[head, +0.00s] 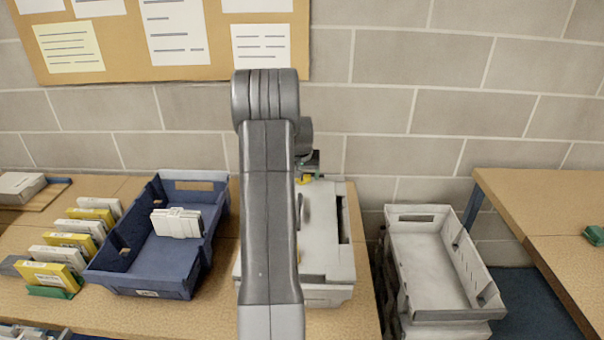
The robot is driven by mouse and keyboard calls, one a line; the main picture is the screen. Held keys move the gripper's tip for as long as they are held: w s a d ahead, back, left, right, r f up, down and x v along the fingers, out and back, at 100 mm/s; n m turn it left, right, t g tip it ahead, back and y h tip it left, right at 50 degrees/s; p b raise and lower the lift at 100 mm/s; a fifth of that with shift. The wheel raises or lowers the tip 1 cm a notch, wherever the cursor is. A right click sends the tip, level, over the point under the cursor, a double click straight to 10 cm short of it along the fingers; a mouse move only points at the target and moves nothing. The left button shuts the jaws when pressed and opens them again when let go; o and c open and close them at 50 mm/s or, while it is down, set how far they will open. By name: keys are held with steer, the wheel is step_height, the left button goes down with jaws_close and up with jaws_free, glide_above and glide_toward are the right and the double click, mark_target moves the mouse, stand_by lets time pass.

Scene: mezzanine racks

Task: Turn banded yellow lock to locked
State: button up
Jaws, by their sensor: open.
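A pale grey box-like unit (328,260) stands on the wooden table, partly hidden behind my arm. A small yellow piece (303,179) shows at its back edge, just right of my arm. It may be part of the banded yellow lock, but it is too small and covered to tell its shape or which way it is turned. My gripper (311,162) is mostly hidden behind my arm. Only a dark bit of it shows, close above the yellow piece. I cannot tell whether they touch. Nothing is seen held in it.
A blue crate (150,286) holding a white item (177,222) stands left of the unit. Several yellow and white boxes (68,241) stand in a row farther left. A grey crate stack (455,316) and another table (550,215) are at right. A block wall is close behind.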

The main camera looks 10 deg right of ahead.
steer(key=shift+c, duration=0.3)
steer(key=c, duration=1.3)
steer(key=shift+c, duration=0.2)
steer(key=shift+m+b, duration=0.4)
steer(key=m+b, duration=0.1)
steer(key=m+h+b, duration=0.1)
steer(key=m+b, duration=0.1)
steer(key=shift+w+a+f+m+g+h, duration=0.1)
steer(key=shift+f+m+g+h, duration=0.05)
steer(key=shift+m+g+h, duration=0.15)
steer(key=m+g+h+b, duration=0.1)
steer(key=m+b, duration=0.1)
steer(key=m, duration=0.2)
steer(key=shift+w+a+m, duration=0.1)
steer(key=shift+m, duration=0.2)
steer(key=m, duration=0.1)
steer(key=m+g, duration=0.1)
steer(key=m, duration=0.1)
steer(key=m+g+h, duration=0.1)
steer(key=m, duration=0.1)
steer(key=shift+w+r, duration=0.1)
steer(key=shift+r, duration=0.15)
steer(key=shift+w+m+g+p, duration=0.1)
steer(key=shift+m+g+p, duration=0.7)
steer(key=shift+m, duration=1.2)
